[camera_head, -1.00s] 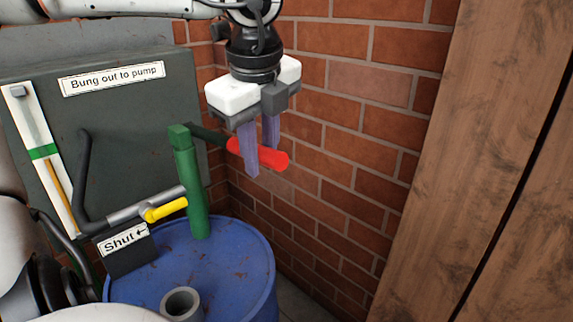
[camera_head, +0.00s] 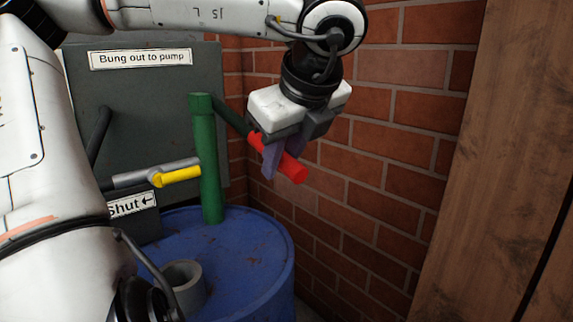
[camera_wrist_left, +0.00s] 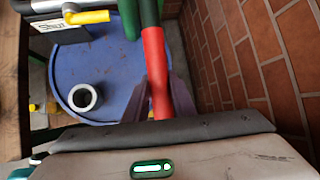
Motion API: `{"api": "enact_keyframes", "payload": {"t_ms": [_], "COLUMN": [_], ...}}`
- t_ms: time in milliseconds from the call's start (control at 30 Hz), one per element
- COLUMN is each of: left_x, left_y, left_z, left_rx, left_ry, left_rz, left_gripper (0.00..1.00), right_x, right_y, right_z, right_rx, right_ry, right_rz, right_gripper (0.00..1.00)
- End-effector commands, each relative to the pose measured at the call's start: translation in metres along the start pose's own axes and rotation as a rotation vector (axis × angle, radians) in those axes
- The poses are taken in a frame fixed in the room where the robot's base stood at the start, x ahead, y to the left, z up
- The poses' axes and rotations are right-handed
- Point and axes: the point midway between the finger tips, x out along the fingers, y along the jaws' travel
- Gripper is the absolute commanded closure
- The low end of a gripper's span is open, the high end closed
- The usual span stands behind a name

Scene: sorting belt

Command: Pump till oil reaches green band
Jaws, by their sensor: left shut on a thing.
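The green pump post (camera_head: 208,165) stands upright on the blue drum (camera_head: 235,262). Its lever slopes down to the right and ends in a red handle (camera_head: 291,172). My left gripper (camera_head: 273,160) is shut on the red handle, which also runs between its fingers in the left wrist view (camera_wrist_left: 156,75). The yellow valve lever (camera_head: 180,174) lies along the grey pipe above the "Shut" sign (camera_head: 131,206). The oil gauge and its green band are hidden behind my white arm. My right gripper is not in view.
A grey open collar (camera_head: 184,278) stands on the drum top. The grey tank (camera_head: 150,110) behind carries a "Bung out to pump" sign (camera_head: 140,59). A brick wall (camera_head: 375,130) is close behind my gripper, with wooden boards (camera_head: 500,150) at the right.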

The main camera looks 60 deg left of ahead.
Motion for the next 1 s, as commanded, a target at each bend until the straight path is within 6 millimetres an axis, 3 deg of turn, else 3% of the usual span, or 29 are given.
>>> {"api": "enact_keyframes", "payload": {"t_ms": [400, 433, 533, 867, 1000], "left_x": [0.002, 0.002, 0.002, 0.002, -0.008], "left_y": [0.002, 0.002, 0.002, 0.002, 0.001], "left_z": [-0.002, -0.002, -0.002, -0.001, 0.0], "left_rx": [0.007, 0.007, 0.006, 0.005, 0.005], "left_ry": [-0.001, -0.001, -0.001, -0.002, -0.003], "left_rz": [0.009, 0.009, 0.008, 0.007, 0.005], "left_gripper": [1.0, 0.75, 0.58, 0.58, 0.58], "right_x": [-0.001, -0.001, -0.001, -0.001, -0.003], "right_y": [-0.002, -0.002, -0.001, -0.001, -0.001], "right_z": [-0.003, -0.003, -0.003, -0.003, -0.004], "right_rx": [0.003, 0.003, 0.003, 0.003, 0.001], "right_ry": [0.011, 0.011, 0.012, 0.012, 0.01], "right_rz": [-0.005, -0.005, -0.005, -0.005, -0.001], "right_gripper": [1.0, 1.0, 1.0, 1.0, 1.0]}}
